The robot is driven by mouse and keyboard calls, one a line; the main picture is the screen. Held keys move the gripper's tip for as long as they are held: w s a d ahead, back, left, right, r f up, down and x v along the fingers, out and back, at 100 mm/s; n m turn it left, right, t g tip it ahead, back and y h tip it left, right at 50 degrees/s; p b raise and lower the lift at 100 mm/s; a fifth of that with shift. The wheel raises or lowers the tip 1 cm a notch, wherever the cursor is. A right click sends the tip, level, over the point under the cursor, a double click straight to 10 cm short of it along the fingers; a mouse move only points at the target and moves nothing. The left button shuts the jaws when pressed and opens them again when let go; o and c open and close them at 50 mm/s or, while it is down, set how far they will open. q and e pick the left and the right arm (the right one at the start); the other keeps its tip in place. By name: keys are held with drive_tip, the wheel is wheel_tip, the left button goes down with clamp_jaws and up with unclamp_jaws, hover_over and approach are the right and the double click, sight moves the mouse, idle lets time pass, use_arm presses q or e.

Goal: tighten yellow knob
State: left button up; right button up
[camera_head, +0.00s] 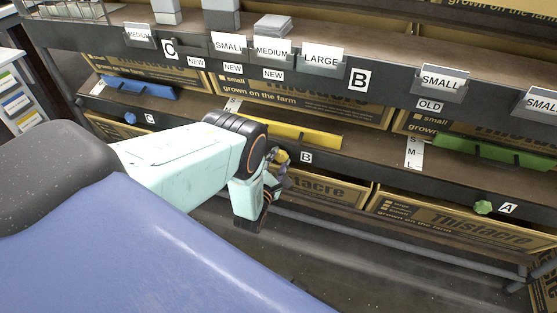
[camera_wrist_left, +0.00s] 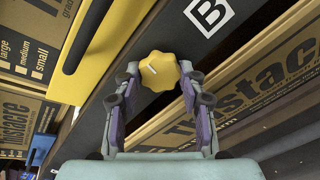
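The yellow knob (camera_wrist_left: 159,72) is lobed, with a short white mark on its face. It sits on the dark shelf edge below the yellow bar, near the B label. In the head view, a small part of the knob (camera_head: 282,156) shows at my left gripper (camera_head: 279,170). In the left wrist view, the two fingers of my left gripper (camera_wrist_left: 159,75) stand on either side of the knob, tips very close to its rim. Whether they touch it is not clear. My right gripper is not in view.
The yellow bar (camera_head: 290,133) lies on the shelf above the knob. A blue knob (camera_head: 130,118) is at left by label C. A green knob (camera_head: 483,207) is at right by label A. Cardboard boxes (camera_head: 460,222) fill the lower shelf. Clear floor lies in front.

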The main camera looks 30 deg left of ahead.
use_arm(q)
drive_tip(key=c, duration=0.5)
drive_tip(key=shift+c, duration=0.2)
